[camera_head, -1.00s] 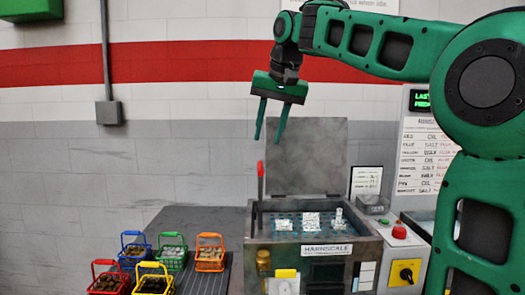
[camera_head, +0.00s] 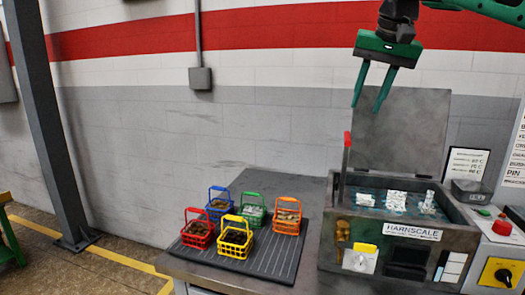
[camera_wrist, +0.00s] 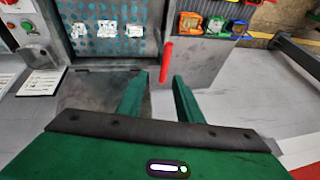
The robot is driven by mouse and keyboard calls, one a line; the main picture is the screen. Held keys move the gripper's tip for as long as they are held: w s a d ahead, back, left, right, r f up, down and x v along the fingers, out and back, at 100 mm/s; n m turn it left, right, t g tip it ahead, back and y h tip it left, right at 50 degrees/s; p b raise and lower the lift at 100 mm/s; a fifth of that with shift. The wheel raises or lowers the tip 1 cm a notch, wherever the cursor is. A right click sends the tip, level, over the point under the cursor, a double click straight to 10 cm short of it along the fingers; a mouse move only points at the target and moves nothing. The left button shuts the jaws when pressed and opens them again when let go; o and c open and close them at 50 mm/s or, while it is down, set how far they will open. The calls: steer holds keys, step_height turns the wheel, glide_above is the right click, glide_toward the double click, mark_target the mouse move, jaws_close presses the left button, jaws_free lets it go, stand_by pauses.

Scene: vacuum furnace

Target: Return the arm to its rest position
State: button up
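My gripper (camera_head: 373,86) is a green two-finger gripper, raised in front of the wall above the furnace's red-handled side in the head view. Its fingers point down, stand apart and hold nothing. In the wrist view my gripper (camera_wrist: 160,90) also shows open fingers with an empty gap. The furnace box (camera_head: 400,238), marked HARRISCALE, stands below with its grey lid (camera_head: 400,135) raised. White pieces (camera_head: 396,200) lie on the blue-green bed inside it. A red handle (camera_head: 347,140) stands upright at its left edge, apart from my fingers.
Several coloured wire baskets with contents, including a red one (camera_head: 198,230) and an orange one (camera_head: 287,216), stand on a dark ribbed mat (camera_head: 262,265) left of the furnace. A control box (camera_head: 500,262) stands at right. A grey post (camera_head: 45,130) rises at left.

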steer(key=s+d+f, duration=0.2)
steer(key=s+f, duration=0.2)
steer(key=f, duration=0.1)
steer(key=s+d+f+g, duration=0.1)
steer(key=s+d+f, duration=0.2)
steer(key=f, duration=0.3)
steer(key=s+d+f+m+g, duration=0.1)
steer(key=s+d+f, duration=0.1)
steer(key=s+f, duration=0.3)
steer(key=shift+d+f, duration=0.25)
steer(key=shift+f, duration=0.15)
steer(key=s+d+f+g, duration=0.2)
steer(key=s+f, duration=1.7)
steer(key=s, duration=0.2)
steer(key=shift+f+g, duration=0.35)
steer(key=shift+g, duration=0.05)
steer(key=shift+w, duration=0.15)
steer(key=shift+w+f, duration=0.2)
steer(key=shift+w, duration=0.3)
steer(key=shift+d, duration=0.1)
